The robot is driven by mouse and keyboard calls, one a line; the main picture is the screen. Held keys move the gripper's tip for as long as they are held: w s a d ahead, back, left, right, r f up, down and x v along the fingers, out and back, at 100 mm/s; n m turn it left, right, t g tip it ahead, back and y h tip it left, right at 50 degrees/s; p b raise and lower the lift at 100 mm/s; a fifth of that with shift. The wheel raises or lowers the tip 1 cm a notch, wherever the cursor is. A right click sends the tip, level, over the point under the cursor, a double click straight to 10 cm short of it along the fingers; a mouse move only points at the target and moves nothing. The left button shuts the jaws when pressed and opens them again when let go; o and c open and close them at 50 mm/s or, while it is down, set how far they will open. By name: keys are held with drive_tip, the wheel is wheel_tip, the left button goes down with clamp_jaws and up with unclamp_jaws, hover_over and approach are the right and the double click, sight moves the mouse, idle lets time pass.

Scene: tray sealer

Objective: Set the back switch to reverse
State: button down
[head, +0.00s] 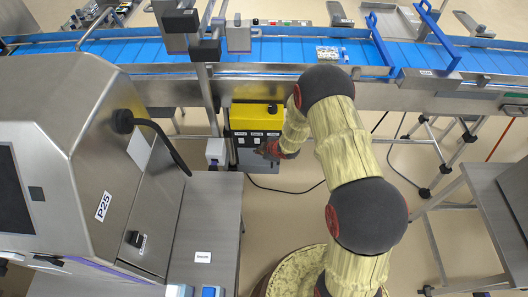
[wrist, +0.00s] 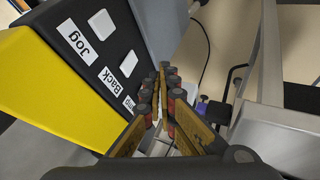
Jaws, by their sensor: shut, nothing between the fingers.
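The control box has a yellow top (head: 256,115) and a black face with several labels. In the wrist view its black face (wrist: 122,35) carries a "Jog" label and a "Back" label (wrist: 108,80). The white back switch (wrist: 128,63) sits beside its label; I cannot tell which way it is set. My gripper (wrist: 164,68) is shut and empty, with its fingertips right of the back switch in the wrist view. I cannot tell whether they touch the face. A third label is partly hidden by the fingers. In the head view my gripper (head: 260,150) is in front of the box's face.
The blue conveyor (head: 285,50) runs above and behind the box. The steel sealer housing marked P25 (head: 60,120) and a steel table (head: 205,225) stand at the left. A grey metal table (head: 470,215) is at the right. Open floor and a black cable lie between.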

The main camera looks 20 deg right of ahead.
sight(256, 141)
drive_tip(key=w, duration=0.3)
drive_tip(key=w+f, duration=0.1)
drive_tip(key=w, duration=0.1)
drive_tip(key=shift+d+f+b, duration=0.1)
drive_tip(key=shift+d+b, duration=0.2)
drive_tip(key=shift+d, duration=0.05)
drive_tip(key=shift+w, duration=0.1)
drive_tip(key=shift+w+d+r+p, duration=0.2)
drive_tip(key=shift+w+r+p, duration=0.25)
drive_tip(key=shift+p, duration=0.4)
drive_tip(key=shift+w+f, duration=0.1)
drive_tip(key=shift+f, duration=0.05)
